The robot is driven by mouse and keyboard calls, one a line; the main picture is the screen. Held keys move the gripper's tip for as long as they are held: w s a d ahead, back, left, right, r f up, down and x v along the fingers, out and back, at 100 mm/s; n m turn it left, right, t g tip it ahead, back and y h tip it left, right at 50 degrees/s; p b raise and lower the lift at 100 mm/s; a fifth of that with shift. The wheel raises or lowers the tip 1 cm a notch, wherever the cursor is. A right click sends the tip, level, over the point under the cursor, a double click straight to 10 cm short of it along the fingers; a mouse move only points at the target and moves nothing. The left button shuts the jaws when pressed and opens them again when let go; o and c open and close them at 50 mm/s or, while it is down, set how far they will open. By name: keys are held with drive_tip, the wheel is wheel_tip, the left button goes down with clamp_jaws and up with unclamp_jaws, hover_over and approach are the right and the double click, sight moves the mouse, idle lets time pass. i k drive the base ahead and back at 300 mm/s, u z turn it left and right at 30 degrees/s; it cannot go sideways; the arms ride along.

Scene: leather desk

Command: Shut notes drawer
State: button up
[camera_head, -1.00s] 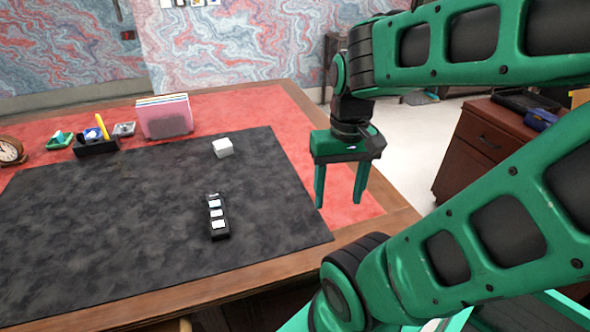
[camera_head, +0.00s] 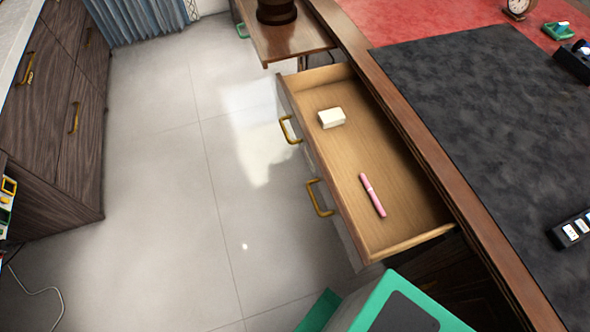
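The drawer (camera_head: 408,185) under the desk's left edge is pulled well out. Its front faces left and carries two brass handles, an upper one (camera_head: 290,129) and a lower one (camera_head: 319,198). Inside lie a cream block (camera_head: 331,118) near the far end and a pink pen (camera_head: 372,195) near the close end. My gripper is out of view; only a green part of my own body shows at the bottom.
The desk top (camera_head: 440,155) with its dark mat (camera_head: 490,110) lies right of the drawer. A small side table (camera_head: 290,42) stands beyond it. Dark wooden cabinets (camera_head: 50,120) line the left. The tiled floor (camera_head: 170,190) between is clear.

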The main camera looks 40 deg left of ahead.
sight(368, 143)
drive_tip(key=u, duration=1.55)
drive_tip(key=k, duration=1.25)
drive_tip(key=u, duration=0.25)
drive_tip(key=i, duration=0.8)
drive_tip(key=u, duration=0.1)
